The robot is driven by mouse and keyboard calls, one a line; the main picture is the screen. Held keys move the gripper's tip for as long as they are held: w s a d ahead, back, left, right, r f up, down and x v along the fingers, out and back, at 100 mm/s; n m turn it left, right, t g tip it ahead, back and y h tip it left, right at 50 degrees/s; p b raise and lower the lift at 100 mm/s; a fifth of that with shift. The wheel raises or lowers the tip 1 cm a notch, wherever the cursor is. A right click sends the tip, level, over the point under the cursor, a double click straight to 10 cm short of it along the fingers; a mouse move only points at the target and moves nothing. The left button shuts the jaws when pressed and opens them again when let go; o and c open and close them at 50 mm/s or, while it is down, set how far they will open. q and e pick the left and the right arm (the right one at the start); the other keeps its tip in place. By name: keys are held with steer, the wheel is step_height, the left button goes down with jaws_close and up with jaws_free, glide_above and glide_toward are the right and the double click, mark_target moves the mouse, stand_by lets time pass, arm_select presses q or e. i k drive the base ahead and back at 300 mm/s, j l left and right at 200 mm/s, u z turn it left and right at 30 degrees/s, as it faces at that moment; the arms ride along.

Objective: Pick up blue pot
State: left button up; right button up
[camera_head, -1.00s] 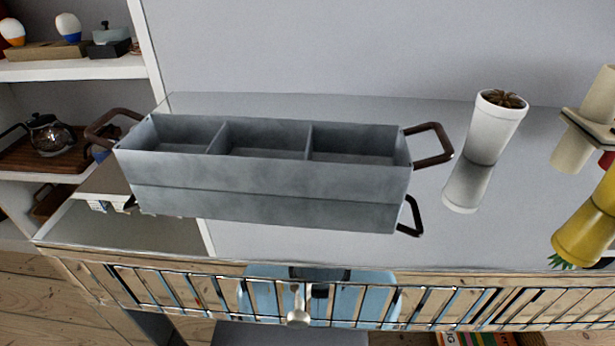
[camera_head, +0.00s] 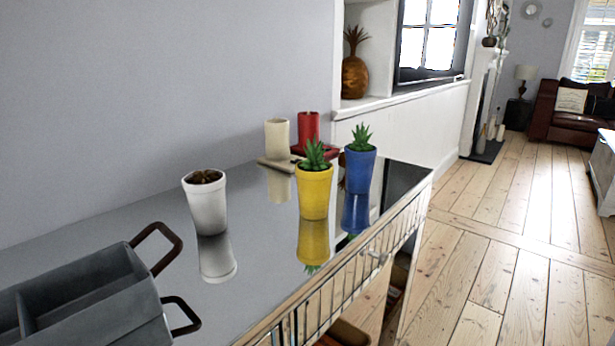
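The blue pot (camera_head: 360,170) holds a green succulent and stands upright near the right end of the glossy grey tabletop (camera_head: 262,240). Its reflection shows on the surface below it. A yellow pot (camera_head: 314,192) with a similar plant stands just left of it and nearer to me. Neither of my grippers shows in the head view.
A white pot (camera_head: 206,205) stands further left, and a grey divided box (camera_head: 90,300) with brown handles fills the lower left. A cream cup (camera_head: 277,138) and a red cup (camera_head: 307,128) stand behind the yellow pot. Open wooden floor (camera_head: 500,260) lies right of the table.

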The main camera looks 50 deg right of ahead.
mark_target(360, 155)
steer(key=z, duration=0.4)
steer(key=l+z, duration=0.1)
steer(key=z, duration=0.65)
steer(key=l+z, duration=0.1)
steer(key=z, duration=0.3)
